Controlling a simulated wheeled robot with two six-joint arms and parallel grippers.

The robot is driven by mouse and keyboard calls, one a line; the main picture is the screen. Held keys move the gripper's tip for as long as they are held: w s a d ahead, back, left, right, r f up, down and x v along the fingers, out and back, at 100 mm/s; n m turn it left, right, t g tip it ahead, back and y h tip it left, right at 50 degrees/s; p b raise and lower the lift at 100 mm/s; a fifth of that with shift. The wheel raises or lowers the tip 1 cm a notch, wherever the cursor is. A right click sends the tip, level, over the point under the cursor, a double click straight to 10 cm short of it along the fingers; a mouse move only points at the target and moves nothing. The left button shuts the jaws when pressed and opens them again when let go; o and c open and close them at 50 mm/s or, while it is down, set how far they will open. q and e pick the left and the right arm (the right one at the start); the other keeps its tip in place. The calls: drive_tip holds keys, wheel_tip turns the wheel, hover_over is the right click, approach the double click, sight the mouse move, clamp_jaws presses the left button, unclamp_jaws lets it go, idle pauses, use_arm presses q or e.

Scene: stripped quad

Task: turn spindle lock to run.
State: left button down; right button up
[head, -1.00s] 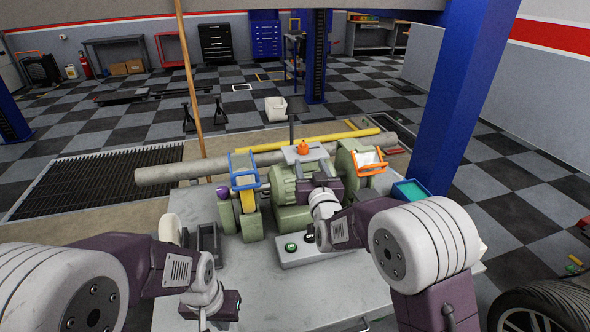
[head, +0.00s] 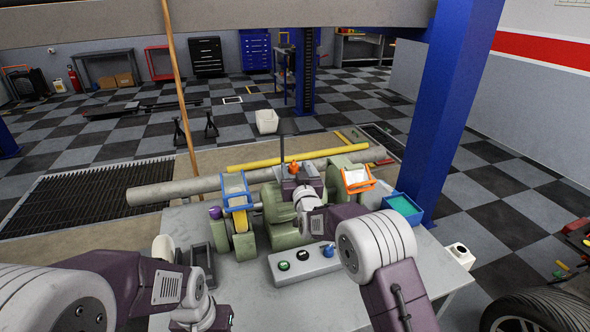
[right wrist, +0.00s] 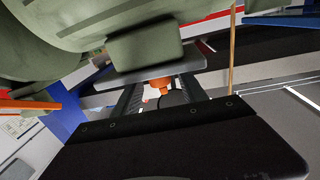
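A green double-wheel grinder (head: 286,235) stands on the grey bench. An orange knob (head: 294,167), which looks like the spindle lock, shows just beyond my right gripper (head: 296,172) at the back of the grinder's middle. In the right wrist view the orange knob (right wrist: 160,84) sits below a grey plate (right wrist: 150,72), between the two dark fingers of my right gripper (right wrist: 160,95). The fingers are apart; I cannot tell whether they touch the knob. Any run marking is not readable. My left gripper (head: 205,318) is low at the bench's front, its fingertips not clear.
A grey control box (head: 303,263) with green, black and blue controls stands in front of the grinder. A teal tray (head: 404,205) sits at the bench's right. A long grey pipe (head: 160,194) and yellow bar lie behind. A blue column (head: 447,110) rises at right.

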clamp_jaws()
use_arm(q)
wheel_tip(320, 180, down, 3)
drive_tip(key=b, duration=0.3)
use_arm(e)
drive_tip(key=shift+w+d+f+n+y, duration=0.1)
drive_tip(key=shift+d+n+y, duration=0.05)
drive_tip(key=shift+n+y, duration=0.3)
drive_tip(key=shift+d+f+n+y, duration=0.1)
drive_tip(key=shift+n+y, duration=0.15)
drive_tip(key=shift+y, duration=0.3)
use_arm(q)
drive_tip(key=shift+f, duration=0.15)
use_arm(e)
drive_tip(key=shift+r+n+g+y, duration=0.2)
drive_tip(key=shift+n+g+y, duration=0.1)
drive_tip(key=shift+y, duration=0.1)
drive_tip(key=shift+r+n+g+y+p, duration=0.3)
drive_tip(key=shift+n+g+y+p, duration=0.25)
drive_tip(key=shift+y, duration=0.45)
drive_tip(key=shift+f+n+y, duration=0.15)
drive_tip(key=shift+n+y, duration=0.2)
drive_tip(key=shift+y, duration=0.05)
use_arm(q)
drive_tip(key=shift+r, duration=0.85)
use_arm(e)
drive_tip(key=shift+o, duration=0.9)
unclamp_jaws()
drive_tip(key=shift+f, duration=0.1)
